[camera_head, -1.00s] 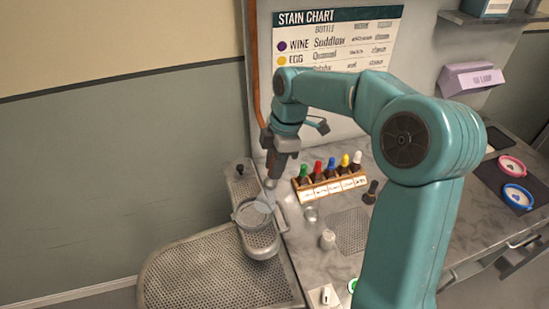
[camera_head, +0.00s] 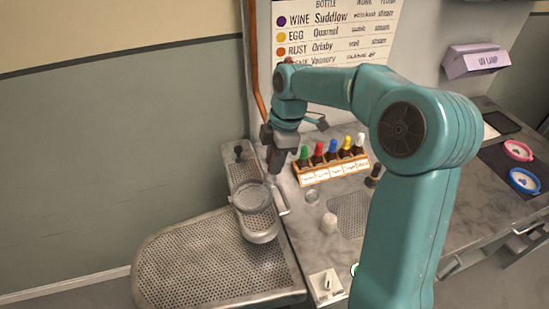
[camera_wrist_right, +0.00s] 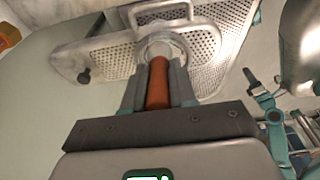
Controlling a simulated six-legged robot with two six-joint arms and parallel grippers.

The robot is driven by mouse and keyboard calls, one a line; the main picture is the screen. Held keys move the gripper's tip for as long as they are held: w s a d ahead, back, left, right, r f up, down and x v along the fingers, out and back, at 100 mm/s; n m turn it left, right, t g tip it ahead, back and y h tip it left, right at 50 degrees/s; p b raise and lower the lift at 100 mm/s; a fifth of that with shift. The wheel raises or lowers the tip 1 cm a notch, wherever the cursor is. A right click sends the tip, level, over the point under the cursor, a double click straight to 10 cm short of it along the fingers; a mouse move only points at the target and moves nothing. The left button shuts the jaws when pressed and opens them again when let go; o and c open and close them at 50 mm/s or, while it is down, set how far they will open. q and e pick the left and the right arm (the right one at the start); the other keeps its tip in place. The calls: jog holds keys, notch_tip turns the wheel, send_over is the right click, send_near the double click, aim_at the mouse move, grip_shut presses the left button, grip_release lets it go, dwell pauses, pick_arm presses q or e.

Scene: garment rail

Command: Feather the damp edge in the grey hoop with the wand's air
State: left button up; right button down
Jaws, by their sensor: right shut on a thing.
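The grey hoop (camera_head: 251,197) lies on the small perforated arm of the pressing board, with pale cloth inside it. Any damp edge is too small to make out. My right gripper (camera_head: 274,165) is just beyond the hoop, above its far right side, shut on the wand. In the right wrist view, the wand's red-brown grip (camera_wrist_right: 158,84) stands between the two fingers (camera_wrist_right: 157,95). My left gripper is out of view.
The large perforated board (camera_head: 215,265) extends left and forward. A rack of coloured-cap bottles (camera_head: 332,170) stands right of the gripper, with a small glass (camera_head: 312,195) and a white pot (camera_head: 331,223) nearby. A copper pipe (camera_head: 255,70) runs up the wall behind.

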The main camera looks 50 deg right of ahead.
jog(key=shift+w, duration=0.15)
jog(key=shift+w+d+r+p, duration=0.1)
jog(key=shift+w+p, duration=0.3)
jog(key=shift+p, duration=0.05)
jog(key=w+p, duration=0.1)
jog(key=w, duration=0.2)
jog(key=shift+w+a+p, duration=0.35)
jog(key=shift+a, duration=0.05)
jog(key=shift+a, duration=0.1)
jog(key=shift+w+a, duration=0.35)
jog(key=shift+a, duration=0.2)
jog(key=shift+w+a, duration=0.3)
jog(key=shift+a, duration=0.2)
